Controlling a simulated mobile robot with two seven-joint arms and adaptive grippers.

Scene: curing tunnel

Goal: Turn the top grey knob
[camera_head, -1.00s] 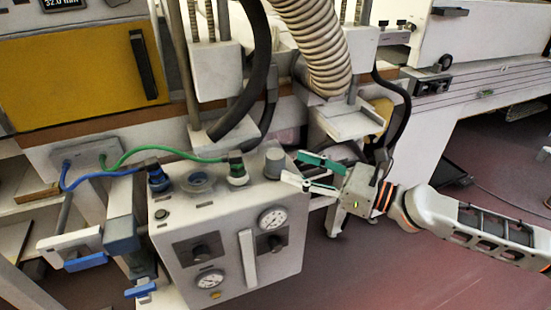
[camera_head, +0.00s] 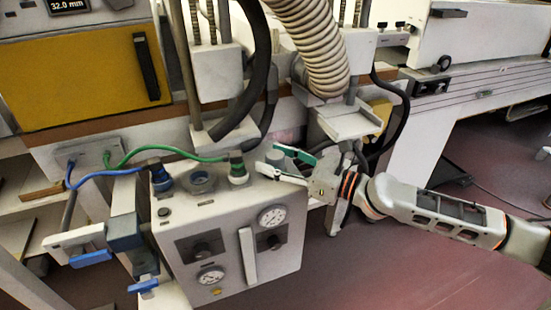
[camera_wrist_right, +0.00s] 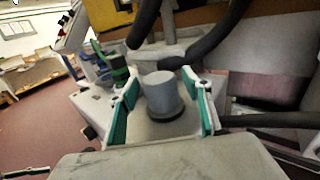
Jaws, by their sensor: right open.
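The top grey knob (camera_head: 276,157) is a short cylinder on the top face of a white control box (camera_head: 215,217), at its back right corner. In the right wrist view the knob (camera_wrist_right: 161,92) stands upright between the two green-padded fingers. My right gripper (camera_head: 270,160) comes in from the right with its fingers open on either side of the knob. A gap shows between the knob and each pad in the wrist view. In the head view the fingers partly hide the knob.
A green connector (camera_head: 237,169) with a green hose sits left of the knob, and a blue one (camera_head: 160,178) farther left. Gauges and black knobs are on the box front. A ribbed duct (camera_head: 312,45) and black hose (camera_head: 243,100) hang behind.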

